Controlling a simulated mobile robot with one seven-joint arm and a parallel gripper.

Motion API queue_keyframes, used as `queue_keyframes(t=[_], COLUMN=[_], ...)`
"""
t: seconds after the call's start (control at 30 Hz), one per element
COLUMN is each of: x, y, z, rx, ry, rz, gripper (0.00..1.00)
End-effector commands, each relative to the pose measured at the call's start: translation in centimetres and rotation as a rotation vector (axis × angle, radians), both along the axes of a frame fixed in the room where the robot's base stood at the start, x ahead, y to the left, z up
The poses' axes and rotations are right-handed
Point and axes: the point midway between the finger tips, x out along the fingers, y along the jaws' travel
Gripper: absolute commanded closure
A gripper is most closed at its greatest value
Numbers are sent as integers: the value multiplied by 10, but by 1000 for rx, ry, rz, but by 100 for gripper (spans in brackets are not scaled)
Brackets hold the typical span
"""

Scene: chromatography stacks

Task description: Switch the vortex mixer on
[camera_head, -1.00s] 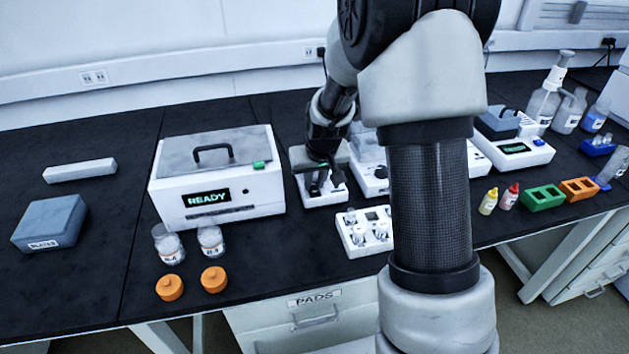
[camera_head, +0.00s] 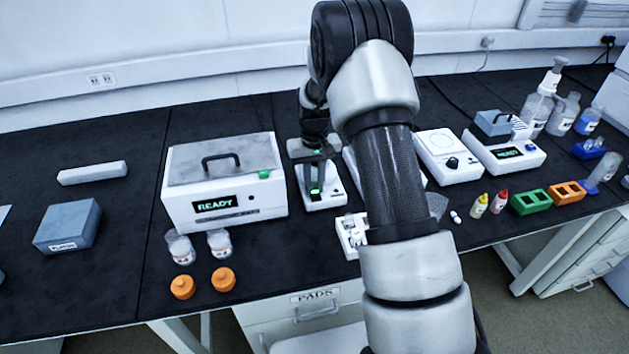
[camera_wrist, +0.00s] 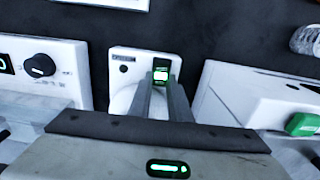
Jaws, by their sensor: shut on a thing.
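The vortex mixer (camera_head: 325,199) is a small white unit on the black bench, right of the READY box. In the wrist view its white body (camera_wrist: 128,57) shows at the top centre, with a round part partly hidden by my fingers. Its rocker switch (camera_wrist: 161,75) has a dark frame and glows green-white; a green glow also shows at the switch in the head view (camera_head: 315,191). My gripper (camera_wrist: 160,84) reaches down over the mixer, its two fingertips at the switch and shut on it. The exact contact is hard to see.
A white READY box (camera_head: 225,208) with a green button (camera_wrist: 302,124) stands close on one side. A white unit with a black knob (camera_wrist: 41,68) stands close on the other. A white vial tray (camera_head: 350,236) is partly hidden by my arm. Orange caps (camera_head: 223,279) lie in front.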

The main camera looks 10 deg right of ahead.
Motion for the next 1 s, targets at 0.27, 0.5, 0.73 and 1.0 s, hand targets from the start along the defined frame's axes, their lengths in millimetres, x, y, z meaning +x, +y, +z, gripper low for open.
queue_keyframes(t=[0.27,0.5,0.73,1.0], x=[0,0,1,1], y=[0,0,0,0], z=[0,1,28,94], rx=[0,0,0,0], ry=[-1,-1,-5,-6], rz=[0,0,0,0], gripper=[64,64,64,64])
